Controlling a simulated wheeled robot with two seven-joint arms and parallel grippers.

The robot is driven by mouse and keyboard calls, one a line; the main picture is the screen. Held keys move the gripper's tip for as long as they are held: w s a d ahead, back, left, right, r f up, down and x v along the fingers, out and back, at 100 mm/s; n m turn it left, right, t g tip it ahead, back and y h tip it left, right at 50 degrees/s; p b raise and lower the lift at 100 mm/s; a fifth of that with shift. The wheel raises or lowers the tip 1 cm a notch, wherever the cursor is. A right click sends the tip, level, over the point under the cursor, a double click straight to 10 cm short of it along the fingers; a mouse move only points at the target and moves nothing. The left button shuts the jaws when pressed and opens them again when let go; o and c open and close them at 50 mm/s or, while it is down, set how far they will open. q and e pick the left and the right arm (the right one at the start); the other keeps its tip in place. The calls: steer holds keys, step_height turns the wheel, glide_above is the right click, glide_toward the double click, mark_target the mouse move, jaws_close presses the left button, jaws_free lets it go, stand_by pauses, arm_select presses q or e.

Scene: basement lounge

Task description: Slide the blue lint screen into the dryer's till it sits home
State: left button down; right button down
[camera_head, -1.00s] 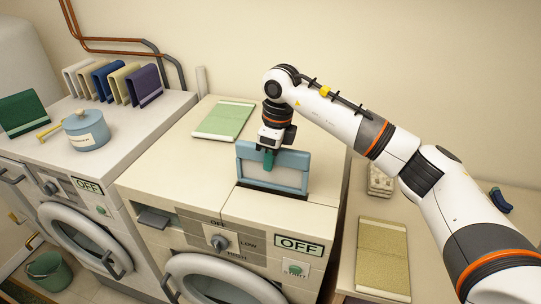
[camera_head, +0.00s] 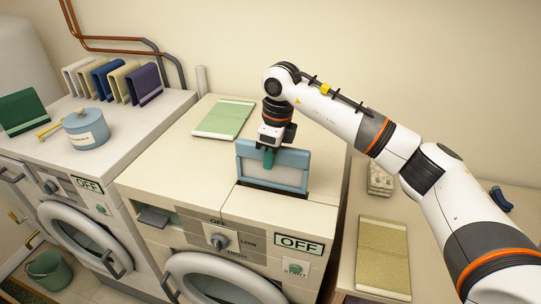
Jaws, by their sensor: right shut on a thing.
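The blue lint screen (camera_head: 290,177) stands upright on top of the right-hand dryer (camera_head: 270,209), its lower edge at a dark slot (camera_head: 262,187) near the front. Most of its frame and pale mesh shows above the slot. I cannot tell how far its lower edge is in. My right gripper (camera_head: 268,158) is shut on the screen's top edge, left of its middle, with a green fingertip in front of the frame. The far finger is hidden behind the screen. My left gripper is not in view.
A green folded cloth (camera_head: 224,119) lies behind on the dryer. A blue pot (camera_head: 86,130) and several upright folded cloths (camera_head: 108,83) are on the left machine. A yellow-green cloth (camera_head: 382,258) lies on the right-hand surface. The dryer top left of the screen is clear.

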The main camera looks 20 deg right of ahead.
mark_target(271, 177)
steer(key=shift+b, duration=0.3)
stand_by(0.7)
steer(key=shift+f+b, duration=2.7)
steer(key=shift+f, duration=0.9)
steer(key=c, duration=1.2)
jaws_free()
steer(key=shift+r, duration=0.1)
steer(key=shift+r, duration=0.1)
steer(key=r, duration=0.3)
steer(key=r+b, duration=0.1)
steer(key=r, duration=0.3)
steer(key=d+r+b, duration=0.1)
steer(key=r, duration=0.2)
steer(key=shift+s+r, duration=0.15)
steer(key=shift+s, duration=0.2)
steer(key=shift+s+d+r+b, duration=0.1)
steer(key=shift+r+b, duration=0.2)
steer(key=shift+r, duration=0.4)
steer(key=shift+f, duration=0.1)
